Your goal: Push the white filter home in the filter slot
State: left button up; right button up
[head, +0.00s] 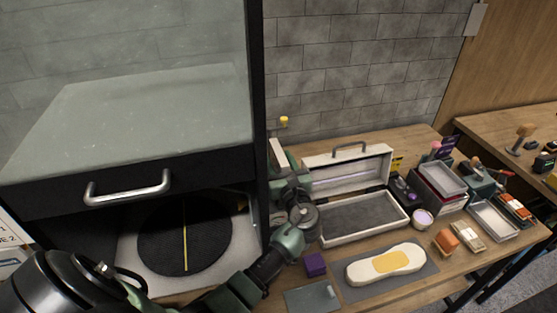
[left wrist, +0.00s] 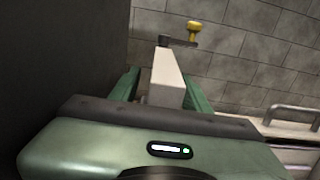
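The white filter (head: 277,153) is a pale narrow block beside the right side of the dark cabinet. It also shows in the left wrist view (left wrist: 168,78), standing out beyond the fingertips. My left gripper (head: 287,180) is at the filter, with one green finger on each side of it; it looks shut on it in the left wrist view (left wrist: 162,90). The filter's near end is hidden by the gripper body. I cannot make out the filter slot, nor how far the filter sits in it. My right gripper is not in view.
The cabinet (head: 100,193) stands close left of my left gripper. A yellow knob (head: 284,120) is just beyond the filter. An open white case (head: 396,222), a purple block (head: 315,264) and a shoe sole (head: 358,272) on a grey mat lie to the right.

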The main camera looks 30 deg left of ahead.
pick_arm(q)
jog(key=b+v, duration=0.2)
jog(key=v, duration=0.6)
jog(key=shift+a, duration=0.1)
jog(key=shift+f, duration=0.1)
dwell(0.4)
